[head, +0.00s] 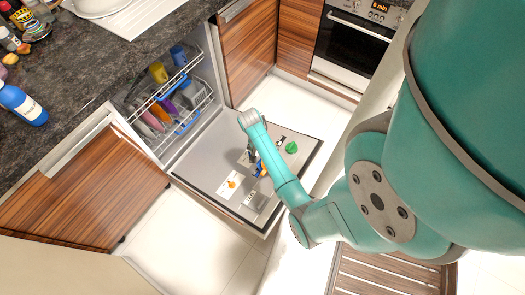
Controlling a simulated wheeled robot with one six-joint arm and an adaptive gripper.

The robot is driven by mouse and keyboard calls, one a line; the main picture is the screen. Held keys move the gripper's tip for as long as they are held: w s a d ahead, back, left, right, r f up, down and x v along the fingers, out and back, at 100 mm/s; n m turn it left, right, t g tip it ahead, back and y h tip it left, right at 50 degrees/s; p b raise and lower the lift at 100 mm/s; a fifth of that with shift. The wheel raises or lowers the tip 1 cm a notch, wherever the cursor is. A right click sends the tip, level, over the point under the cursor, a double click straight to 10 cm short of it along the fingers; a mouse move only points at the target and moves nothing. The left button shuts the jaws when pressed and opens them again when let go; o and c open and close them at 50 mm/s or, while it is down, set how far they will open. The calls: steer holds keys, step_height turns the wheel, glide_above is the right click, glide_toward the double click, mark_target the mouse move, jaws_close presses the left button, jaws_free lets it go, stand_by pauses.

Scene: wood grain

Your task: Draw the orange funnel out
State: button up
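A small orange thing (232,184), perhaps the orange funnel, lies on a pale square on the lowered dishwasher door (205,165). It is too small for me to make out its shape. Another patch of orange and blue (262,169) shows beside my arm, close to my gripper; I cannot tell what it is. My teal arm reaches down over the door from the right. My gripper (254,157) is dark, small and mostly hidden behind the arm's end. I cannot see whether its fingers are open or shut, or whether it touches anything.
A green thing (291,147) lies on the door, right of my arm. The dishwasher rack (190,105) holds several coloured cups and plates. A dark counter (70,75) with a blue bottle (22,104) is at left. An oven (350,45) stands behind. Pale floor is clear left of the door.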

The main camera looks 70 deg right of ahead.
steer(key=x, duration=1)
steer(key=shift+s+f, duration=0.1)
steer(key=shift+f, duration=0.25)
steer(key=c, duration=1.1)
steer(key=shift+r, duration=0.1)
steer(key=shift+r, duration=0.15)
steer(key=shift+w+d+r, duration=0.1)
steer(key=shift+w+r, duration=0.15)
steer(key=shift+r, duration=0.4)
steer(key=shift+v, duration=2)
steer(key=shift+d, duration=0.15)
